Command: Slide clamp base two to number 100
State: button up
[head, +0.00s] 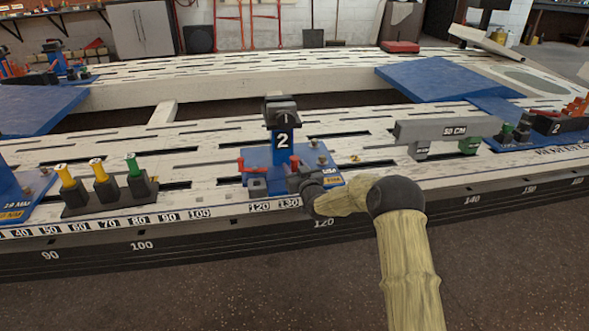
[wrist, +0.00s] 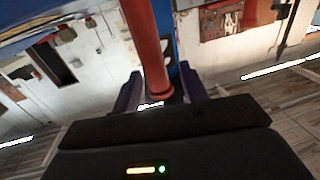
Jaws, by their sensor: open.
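Clamp base two is a blue plate (head: 262,158) with an upright blue post marked "2" (head: 283,140) and a black clamp head on top. It stands on the slotted white bench beside the 120 and 130 marks of the top-edge scale. The 100 mark (head: 199,213) lies to its left. My gripper (head: 300,180) is at the front right of the plate and hides part of it. In the wrist view a red bar (wrist: 150,45) runs between the open purple-blue fingers (wrist: 160,92). I cannot tell whether they touch it.
A black block with yellow and green pegs (head: 105,190) stands left of the base, near the 60 to 80 marks. A grey 50 CM bar (head: 447,130) lies to the right. The bench top between the pegs and the base looks clear.

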jog(key=shift+b+x, duration=0.3)
jog(key=shift+x, duration=0.65)
jog(key=shift+w+d, duration=0.1)
jog(key=shift+d, duration=0.1)
grip_shut()
jog(key=shift+a+r, duration=0.1)
